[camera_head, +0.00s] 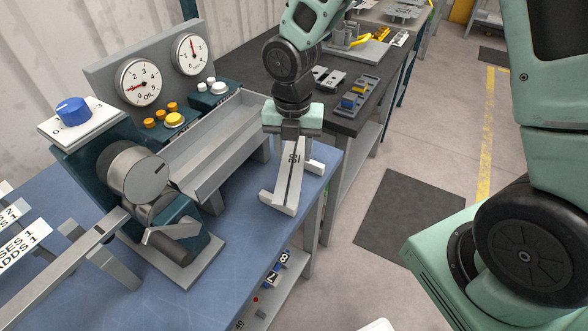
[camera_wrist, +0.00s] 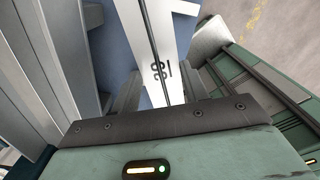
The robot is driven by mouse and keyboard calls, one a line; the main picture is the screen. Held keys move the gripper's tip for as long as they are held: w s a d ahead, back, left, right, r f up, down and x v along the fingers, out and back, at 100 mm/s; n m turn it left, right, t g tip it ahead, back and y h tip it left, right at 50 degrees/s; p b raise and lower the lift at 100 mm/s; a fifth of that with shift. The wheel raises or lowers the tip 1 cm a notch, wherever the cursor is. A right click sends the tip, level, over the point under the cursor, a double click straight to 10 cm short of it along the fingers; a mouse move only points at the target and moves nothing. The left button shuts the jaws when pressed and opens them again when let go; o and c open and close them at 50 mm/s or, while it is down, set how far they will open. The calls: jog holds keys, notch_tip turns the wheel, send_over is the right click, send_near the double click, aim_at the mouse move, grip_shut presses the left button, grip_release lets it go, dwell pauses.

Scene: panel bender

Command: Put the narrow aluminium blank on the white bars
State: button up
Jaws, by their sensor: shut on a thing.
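The narrow aluminium blank (camera_head: 284,182) is a long, pale strip with a dark lengthwise line and a dark marking near its middle. It also shows in the wrist view (camera_wrist: 160,45), running away from my gripper.
The bender, with gauges, a blue knob (camera_head: 73,111) and yellow buttons, stands left of my gripper. A long grey trough (camera_head: 222,146) runs close beside it. A dark bench (camera_head: 345,118) with tools is behind. The blue table's front part (camera_head: 248,235) is clear.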

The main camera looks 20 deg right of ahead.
aim_at(293, 169)
jog(key=shift+f, duration=3.15)
jog(key=shift+f, duration=0.15)
jog(key=o, duration=1)
jog(key=shift+o, duration=0.2)
